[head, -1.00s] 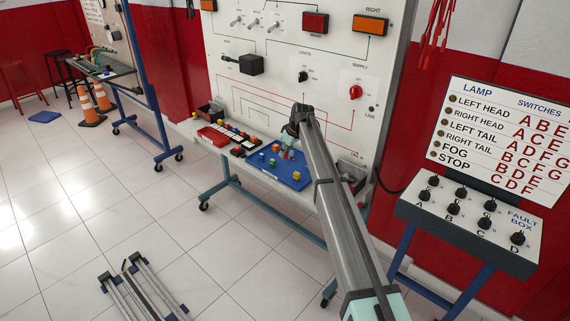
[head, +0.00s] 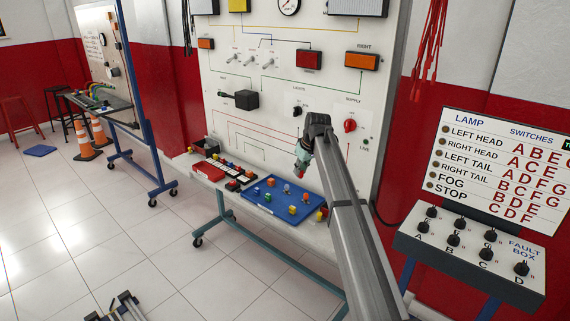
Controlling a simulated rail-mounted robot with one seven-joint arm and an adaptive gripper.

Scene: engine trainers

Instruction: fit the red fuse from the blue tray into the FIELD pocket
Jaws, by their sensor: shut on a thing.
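My gripper (head: 301,170) is raised above the blue tray (head: 256,204), in front of the white panel. It is shut on a small red piece at its fingertips, which I take to be the red fuse (head: 299,174); it is tiny here and its shape is unclear. The blue tray lies on the bench ledge and holds several small red, yellow, green and orange pieces. Left of it is a dark block (head: 234,178) with light strips and small coloured pieces. The FIELD label and its pocket cannot be made out.
A red case (head: 208,172) and a dark open box (head: 204,147) stand at the ledge's left end. The upright panel (head: 250,130) with switches and lamps rises behind. A fault box (head: 470,250) stands at the right.

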